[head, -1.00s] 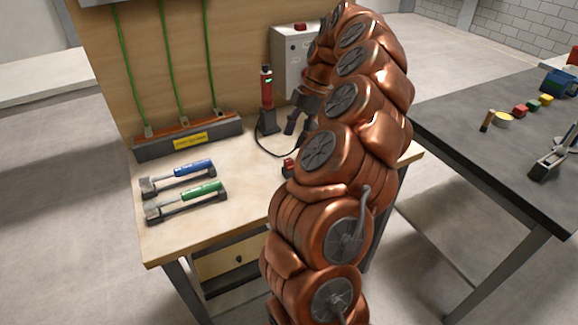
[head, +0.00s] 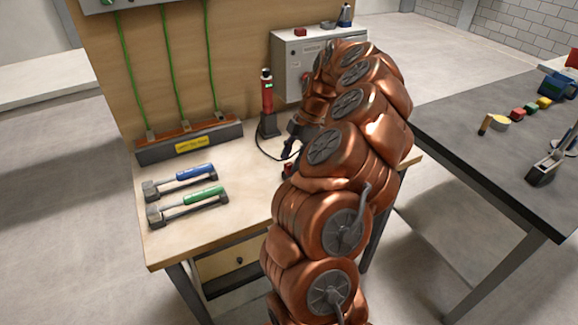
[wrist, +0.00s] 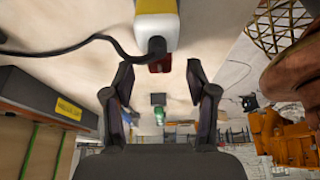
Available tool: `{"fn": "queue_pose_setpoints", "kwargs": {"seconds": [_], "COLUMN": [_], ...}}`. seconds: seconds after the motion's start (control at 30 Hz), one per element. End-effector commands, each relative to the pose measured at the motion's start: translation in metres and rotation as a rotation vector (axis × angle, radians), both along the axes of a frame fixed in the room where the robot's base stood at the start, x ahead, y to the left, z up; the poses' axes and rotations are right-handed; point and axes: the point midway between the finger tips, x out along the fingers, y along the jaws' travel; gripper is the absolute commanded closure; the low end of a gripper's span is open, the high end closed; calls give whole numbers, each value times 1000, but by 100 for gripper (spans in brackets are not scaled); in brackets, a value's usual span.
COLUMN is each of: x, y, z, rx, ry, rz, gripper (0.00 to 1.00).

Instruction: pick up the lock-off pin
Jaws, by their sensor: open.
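A small red piece (wrist: 160,65), which may be the lock-off pin, shows in the wrist view beside a white and yellow block (wrist: 156,22) with a black cable. In the head view a small red piece (head: 287,169) sits low on the wooden bench, partly hidden by my arm. My gripper (wrist: 158,66) is open and empty, with the red piece seen between its two fingertips. I cannot tell how far it is from them. In the head view my gripper (head: 290,150) is dark and close above the bench, largely hidden by my arm.
Blue-handled (head: 180,178) and green-handled (head: 188,205) tools lie on the bench (head: 190,240). A red and black device (head: 267,100) stands at the back, its cable running near my gripper. A grey cabinet (head: 292,65) is behind. A dark table (head: 470,150) stands right.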

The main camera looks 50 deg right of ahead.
Motion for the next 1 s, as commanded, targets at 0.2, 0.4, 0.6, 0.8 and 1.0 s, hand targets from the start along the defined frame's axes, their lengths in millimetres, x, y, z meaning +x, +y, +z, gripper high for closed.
{"fn": "queue_pose_setpoints", "kwargs": {"seconds": [0.2,0.4,0.6,0.8,1.0], "x": [2,2,2,2,2], "y": [4,4,4,4,4], "z": [-11,-11,-11,-11,-11], "rx": [-2,-2,-2,-2,-2], "ry": [-3,-3,-2,-2,-2], "rz": [-2,-2,-2,-2,-2], "gripper": [43,46,67,88,100]}}
